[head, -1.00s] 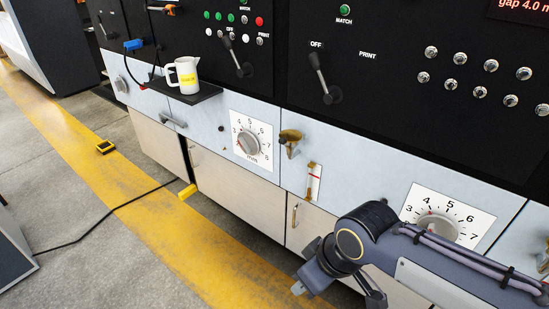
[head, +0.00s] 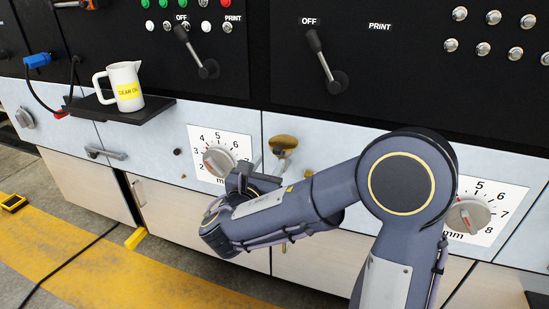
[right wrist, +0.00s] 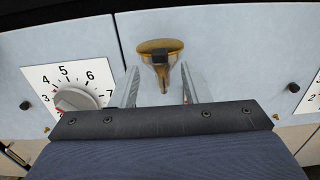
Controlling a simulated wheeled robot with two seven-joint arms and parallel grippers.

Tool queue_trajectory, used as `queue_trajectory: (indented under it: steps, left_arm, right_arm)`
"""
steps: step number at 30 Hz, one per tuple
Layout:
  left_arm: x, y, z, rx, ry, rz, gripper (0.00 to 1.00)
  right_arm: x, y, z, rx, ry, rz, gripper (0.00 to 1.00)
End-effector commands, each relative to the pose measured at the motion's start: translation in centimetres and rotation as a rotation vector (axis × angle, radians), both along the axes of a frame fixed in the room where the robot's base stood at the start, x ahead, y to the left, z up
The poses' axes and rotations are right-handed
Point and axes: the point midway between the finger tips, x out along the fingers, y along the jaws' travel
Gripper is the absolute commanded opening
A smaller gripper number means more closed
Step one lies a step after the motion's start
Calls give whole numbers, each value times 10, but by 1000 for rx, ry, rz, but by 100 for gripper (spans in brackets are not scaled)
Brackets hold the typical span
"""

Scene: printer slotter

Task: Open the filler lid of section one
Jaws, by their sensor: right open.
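A brass filler with an oval lid (head: 284,141) sticks out of the pale blue front panel, right of a dial. The lid lies flat over the filler neck and looks shut. In the right wrist view the lid (right wrist: 160,46) is centred, with a dark block on the neck below it. My right gripper (head: 260,168) is just below and left of the lid in the head view. Its open fingers (right wrist: 159,88) point at the filler, one on each side, with nothing held; I see no contact with the lid. My left gripper is not in view.
A white oil jug (head: 124,88) stands on a black shelf (head: 120,110) at the left. A dial (head: 218,160) is close behind my gripper, another dial (head: 468,215) is at the right. A lever (head: 322,62) sits above. A cable lies on the floor.

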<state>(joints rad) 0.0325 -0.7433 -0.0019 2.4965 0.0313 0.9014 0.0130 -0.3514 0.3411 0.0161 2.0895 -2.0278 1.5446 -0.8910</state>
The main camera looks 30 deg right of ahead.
Motion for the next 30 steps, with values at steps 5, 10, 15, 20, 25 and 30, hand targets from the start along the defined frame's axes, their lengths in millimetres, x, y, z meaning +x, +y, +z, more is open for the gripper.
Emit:
queue_trajectory:
  steps: [5,10,15,20,25,30]
  left_arm:
    - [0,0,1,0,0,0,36]
    - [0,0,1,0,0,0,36]
    - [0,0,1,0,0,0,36]
    - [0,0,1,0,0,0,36]
    - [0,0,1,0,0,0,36]
    - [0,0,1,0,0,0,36]
  right_arm:
    - [19,-23,0,3,0,-3,42]
    - [29,-34,0,3,-1,-1,42]
    - [31,-37,0,4,0,-1,42]
    - [30,-37,0,4,0,-1,39]
    - [30,-36,0,4,0,-1,17]
    - [30,-36,0,4,0,-1,0]
